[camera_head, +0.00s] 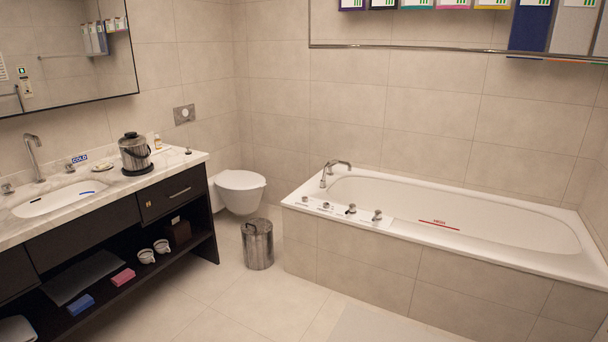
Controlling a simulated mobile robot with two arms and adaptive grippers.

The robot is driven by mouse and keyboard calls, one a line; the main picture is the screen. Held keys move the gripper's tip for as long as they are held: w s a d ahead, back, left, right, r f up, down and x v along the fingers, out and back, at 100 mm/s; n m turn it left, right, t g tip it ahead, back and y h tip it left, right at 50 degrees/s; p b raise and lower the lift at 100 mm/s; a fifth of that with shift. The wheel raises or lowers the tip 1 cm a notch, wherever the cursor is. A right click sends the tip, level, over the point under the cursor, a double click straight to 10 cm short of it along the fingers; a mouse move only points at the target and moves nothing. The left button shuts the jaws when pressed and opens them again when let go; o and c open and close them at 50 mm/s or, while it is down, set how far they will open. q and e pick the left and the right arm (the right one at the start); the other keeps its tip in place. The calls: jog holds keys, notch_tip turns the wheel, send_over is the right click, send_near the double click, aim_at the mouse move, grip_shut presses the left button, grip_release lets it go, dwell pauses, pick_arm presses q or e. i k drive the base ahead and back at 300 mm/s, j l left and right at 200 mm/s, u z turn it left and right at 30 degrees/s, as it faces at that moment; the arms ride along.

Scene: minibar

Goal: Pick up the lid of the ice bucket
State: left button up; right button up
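The ice bucket (135,157) is a shiny metal bucket on a dark round base, standing upright on the marble counter to the right of the sink. Its lid (131,138) is on top, with a dark knob or handle. The lid appears to sit closed on the bucket. Neither of my grippers shows in the head view, so their state and distance from the lid are hidden.
The counter (178,160) also holds a faucet (34,158), a sink (58,198) and small items by the bucket. A toilet (240,190), a metal bin (257,245) and a bathtub (440,212) stand to the right. The floor (250,308) in front is clear.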

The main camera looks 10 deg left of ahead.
aim_at(130, 138)
jog(key=i+j+u, duration=0.2)
jog(key=i+u, duration=0.6)
jog(key=i, duration=0.2)
jog(key=i+l+u, duration=0.15)
jog(key=i+u, duration=0.25)
jog(key=i+l+u, duration=0.4)
jog(key=i, duration=0.2)
